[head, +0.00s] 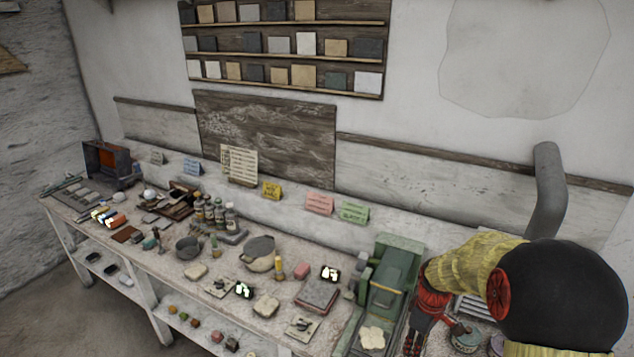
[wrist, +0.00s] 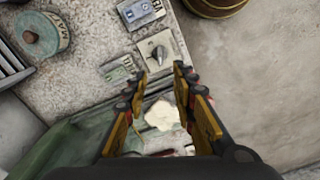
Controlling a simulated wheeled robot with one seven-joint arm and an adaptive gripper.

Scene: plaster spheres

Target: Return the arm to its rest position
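My arm reaches in from the right of the head view, with a black joint and yellow-covered links. My gripper (head: 412,345), red and dark, points down over the bench just right of the green machine (head: 392,284). In the wrist view my gripper (wrist: 160,74) has its two fingers apart with nothing held between them. A pale, lumpy piece (wrist: 161,115) shows below and between the fingers, beside the green machine (wrist: 75,140). The pale piece (head: 373,338) also shows at the machine's front in the head view.
The long bench (head: 225,285) is crowded with bowls, bottles (head: 215,212), tiles and small cards. A grey pipe (head: 547,190) rises behind my arm. Round tins (head: 465,338) stand close to my gripper. In the wrist view a plate with a knob (wrist: 158,52) lies beyond the fingers.

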